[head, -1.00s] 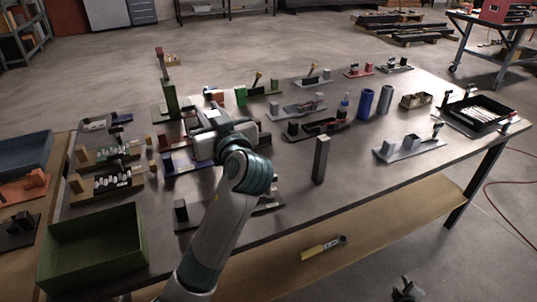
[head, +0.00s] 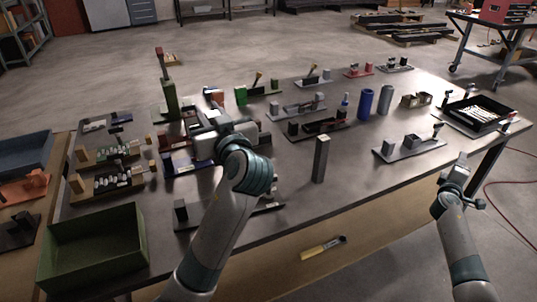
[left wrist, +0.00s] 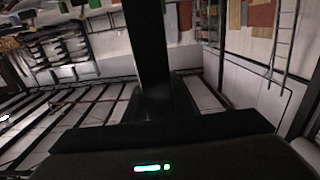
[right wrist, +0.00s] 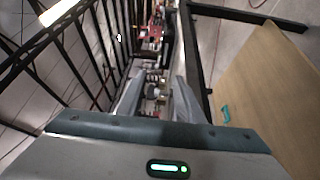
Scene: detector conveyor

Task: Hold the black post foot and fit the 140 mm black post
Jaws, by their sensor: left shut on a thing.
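My left gripper (head: 212,128) is over the left half of the table, shut. In the left wrist view a long black bar (left wrist: 148,45), which looks like the black post, runs from between the fingers out of the top of the picture. Its far end is not visible, and in the head view it is hidden by the gripper. I cannot make out the black post foot for certain. My right gripper (head: 458,165) is empty and open off the table's right front edge; its two grey fingers stand apart in the right wrist view (right wrist: 158,95).
A green bin (head: 92,270) is at the front left. Blue (head: 365,103) and grey (head: 386,101) cylinders, a tray (head: 480,113) and several small fixtures fill the back and right.

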